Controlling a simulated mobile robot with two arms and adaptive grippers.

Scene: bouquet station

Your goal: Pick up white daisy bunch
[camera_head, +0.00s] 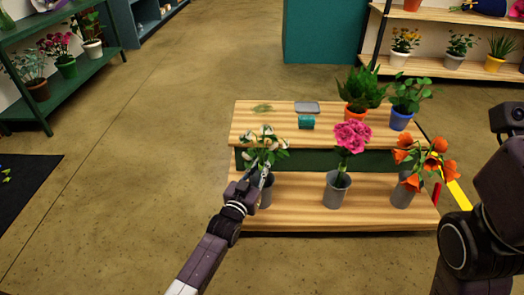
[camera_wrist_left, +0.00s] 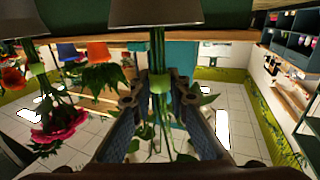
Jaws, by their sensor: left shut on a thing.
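The white daisy bunch (camera_head: 266,143) stands in the left grey vase (camera_head: 266,192) on the lower front step of the wooden stand. My left gripper (camera_head: 264,177) is at its stems, just above the vase rim, partly hiding the vase. The left wrist view appears upside down. There my left gripper (camera_wrist_left: 162,98) is shut around the bunch's green stems (camera_wrist_left: 158,65), which run into the vase (camera_wrist_left: 155,12). The lower ends of the stems inside the vase are hidden. My right arm shows at the right edge, but its gripper is not seen.
A pink bouquet (camera_head: 352,135) and an orange bouquet (camera_head: 424,160) stand in grey vases to the right. Two potted plants, a teal roll (camera_head: 306,122) and a grey tray (camera_head: 307,107) are on the upper step (camera_head: 245,124).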

